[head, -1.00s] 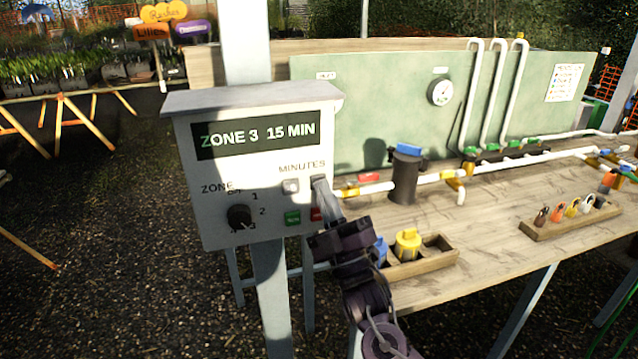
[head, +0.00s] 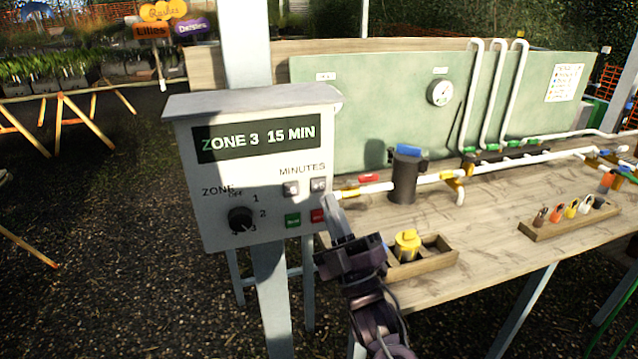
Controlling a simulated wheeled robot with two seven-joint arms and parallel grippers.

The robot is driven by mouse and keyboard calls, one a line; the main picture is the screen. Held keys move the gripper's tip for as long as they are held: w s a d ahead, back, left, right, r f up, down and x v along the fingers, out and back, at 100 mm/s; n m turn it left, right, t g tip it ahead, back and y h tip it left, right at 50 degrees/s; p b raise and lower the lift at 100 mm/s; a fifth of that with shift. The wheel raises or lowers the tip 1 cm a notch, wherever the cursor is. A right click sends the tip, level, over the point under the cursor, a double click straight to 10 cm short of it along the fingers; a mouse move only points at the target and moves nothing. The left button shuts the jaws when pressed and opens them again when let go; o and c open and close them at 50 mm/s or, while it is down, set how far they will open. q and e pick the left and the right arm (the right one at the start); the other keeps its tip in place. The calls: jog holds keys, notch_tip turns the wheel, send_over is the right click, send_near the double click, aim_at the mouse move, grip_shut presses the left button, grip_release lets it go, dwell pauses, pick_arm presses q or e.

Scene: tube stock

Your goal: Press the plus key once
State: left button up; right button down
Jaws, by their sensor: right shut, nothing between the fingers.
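A white control box (head: 222,175) on a post shows "ZONE 3 15 MIN" on its dark display (head: 258,141). Under the word MINUTES are two small light keys, a left one (head: 291,188) and a right one (head: 318,185); their marks are too small to read. A green key (head: 293,220) and a red key (head: 317,216) sit below them. My right gripper (head: 331,202) is shut and empty, its tip just right of and below the right light key, apart from it in the picture. My left gripper is not in view.
A black zone knob (head: 240,218) is at the box's lower left. A wooden bench (head: 470,210) stands right of the box, with a wooden tray (head: 436,255) holding a yellow-topped piece (head: 407,243) close to my right arm. Pipes and a dark filter (head: 404,178) stand behind.

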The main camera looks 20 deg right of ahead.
jog(key=s, duration=0.3)
jog(key=shift+w, duration=0.1)
dwell(0.5)
